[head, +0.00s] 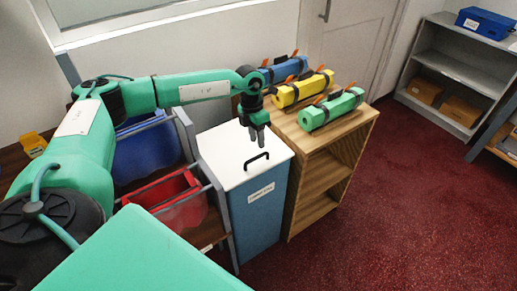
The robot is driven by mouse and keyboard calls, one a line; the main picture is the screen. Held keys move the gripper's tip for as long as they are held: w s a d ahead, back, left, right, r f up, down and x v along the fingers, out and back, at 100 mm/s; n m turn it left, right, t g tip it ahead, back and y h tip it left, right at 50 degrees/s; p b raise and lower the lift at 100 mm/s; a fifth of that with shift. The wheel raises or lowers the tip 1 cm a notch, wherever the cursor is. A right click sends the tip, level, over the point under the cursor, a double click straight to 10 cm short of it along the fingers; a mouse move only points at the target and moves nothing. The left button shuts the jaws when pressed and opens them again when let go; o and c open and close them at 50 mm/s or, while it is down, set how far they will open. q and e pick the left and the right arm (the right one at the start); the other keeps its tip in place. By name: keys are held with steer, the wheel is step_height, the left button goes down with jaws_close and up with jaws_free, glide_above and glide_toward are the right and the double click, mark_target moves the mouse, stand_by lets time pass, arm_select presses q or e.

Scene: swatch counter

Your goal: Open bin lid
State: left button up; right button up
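The bin (262,206) is a tall blue box with a white label on its front. Its white lid (225,157) lies flat and closed on top, with a black bar handle (257,160) near the front edge. My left gripper (257,142) points down over the lid, a little behind and above the handle, and does not hold it. Its two grey fingers look slightly apart, with nothing seen between them. My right gripper is not in view.
A wooden shelf unit (327,142) with blue, yellow and green (331,110) rolls on top stands close against the bin's right side. A rack with a red tub (172,190) and a blue tub (146,152) is on its left. Red carpet (410,190) is clear at right.

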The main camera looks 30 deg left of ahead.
arm_select(q)
steer(key=f, duration=0.3)
steer(key=d+f, duration=0.1)
steer(key=f, duration=0.1)
steer(key=shift+s+f, duration=0.1)
steer(key=shift+s, duration=0.1)
jaws_close()
